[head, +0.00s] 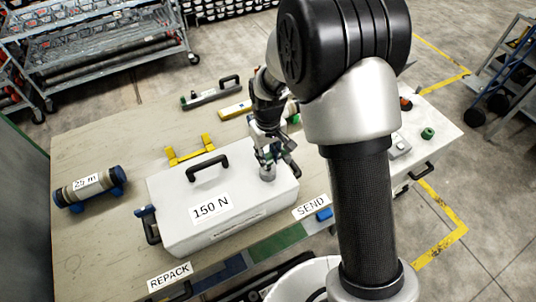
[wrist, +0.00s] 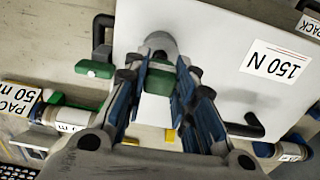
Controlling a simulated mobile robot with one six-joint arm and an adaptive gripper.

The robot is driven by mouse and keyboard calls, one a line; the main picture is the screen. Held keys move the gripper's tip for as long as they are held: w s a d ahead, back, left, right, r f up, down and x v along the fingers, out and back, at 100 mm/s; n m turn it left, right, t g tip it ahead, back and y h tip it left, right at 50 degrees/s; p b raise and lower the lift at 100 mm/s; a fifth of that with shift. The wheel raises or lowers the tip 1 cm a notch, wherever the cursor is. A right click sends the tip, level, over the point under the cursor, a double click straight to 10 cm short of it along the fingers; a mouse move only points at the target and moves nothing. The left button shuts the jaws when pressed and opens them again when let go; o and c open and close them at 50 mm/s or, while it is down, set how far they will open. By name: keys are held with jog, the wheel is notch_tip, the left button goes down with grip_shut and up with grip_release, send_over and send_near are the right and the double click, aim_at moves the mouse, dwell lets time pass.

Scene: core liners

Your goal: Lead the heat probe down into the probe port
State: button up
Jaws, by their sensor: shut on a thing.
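My gripper (wrist: 160,78) is shut on a green piece (wrist: 158,82), which I take to be the heat probe's grip. In the head view my gripper (head: 268,150) is above the right part of the white case (head: 235,225) labelled 150 N. A short grey round fitting (head: 267,173) stands on the lid just below the fingers and looks like the probe port. In the wrist view this grey fitting (wrist: 160,42), with a dark centre, shows just beyond the fingertips. The probe's lower end is hidden, so I cannot tell whether it touches or enters the fitting.
The case has a black handle (head: 207,166) on its lid. A yellow bracket (head: 190,150) stands behind it. A 25 m tube (head: 88,187) lies at left on the table (head: 90,240). A yellow bar (head: 236,109) and a green-ended tool (head: 212,93) lie behind.

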jog(key=o, duration=1.1)
jog(key=shift+o, duration=0.2)
notch_tip(320, 180, up, 12)
dwell(0.6)
